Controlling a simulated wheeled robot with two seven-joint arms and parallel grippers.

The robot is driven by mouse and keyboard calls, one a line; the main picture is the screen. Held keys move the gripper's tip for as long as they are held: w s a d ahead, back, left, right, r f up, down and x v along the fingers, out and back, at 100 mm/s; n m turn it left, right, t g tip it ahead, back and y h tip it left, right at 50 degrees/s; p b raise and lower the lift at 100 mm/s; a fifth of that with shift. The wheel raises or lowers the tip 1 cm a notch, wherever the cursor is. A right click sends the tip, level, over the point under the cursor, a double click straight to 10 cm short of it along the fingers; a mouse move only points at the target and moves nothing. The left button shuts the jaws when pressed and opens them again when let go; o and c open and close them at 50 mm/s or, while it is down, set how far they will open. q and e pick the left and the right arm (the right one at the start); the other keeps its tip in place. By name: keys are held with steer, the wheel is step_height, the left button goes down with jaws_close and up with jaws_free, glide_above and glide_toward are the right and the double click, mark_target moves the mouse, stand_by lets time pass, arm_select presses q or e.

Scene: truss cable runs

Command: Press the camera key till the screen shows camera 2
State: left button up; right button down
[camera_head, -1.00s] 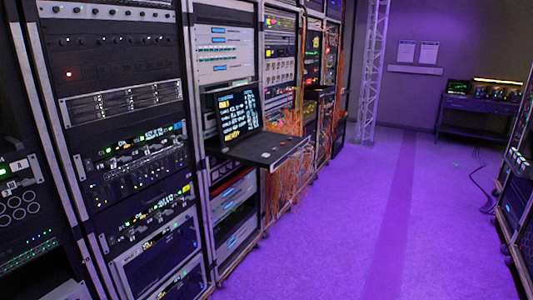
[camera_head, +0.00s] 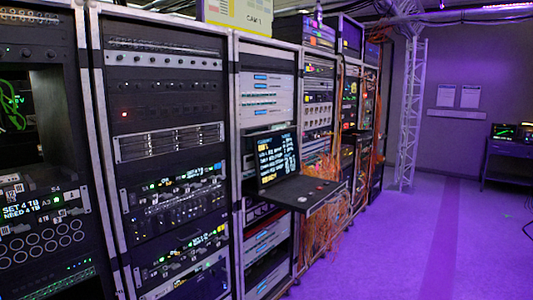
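A light panel with a yellow edge (camera_head: 238,13) stands on top of the racks, cut off by the upper picture edge. It reads what looks like "CAM 1". A dark pull-out console screen (camera_head: 275,157) with small yellow and white text lines sticks out of a rack, its text too small to read fully. Below it a dark shelf (camera_head: 293,194) juts out, with a small red spot and a few small keys on it. I cannot tell which key is the camera key. Neither of my grippers is in view.
Tall equipment racks (camera_head: 165,150) line the left side. A left rack panel (camera_head: 30,210) reads "SET 4 TB, NEED 4 TB". Orange cables (camera_head: 318,232) hang below the shelf. Purple floor (camera_head: 400,255) is clear to the right. A white truss (camera_head: 411,115) and a dark table (camera_head: 510,160) stand farther back.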

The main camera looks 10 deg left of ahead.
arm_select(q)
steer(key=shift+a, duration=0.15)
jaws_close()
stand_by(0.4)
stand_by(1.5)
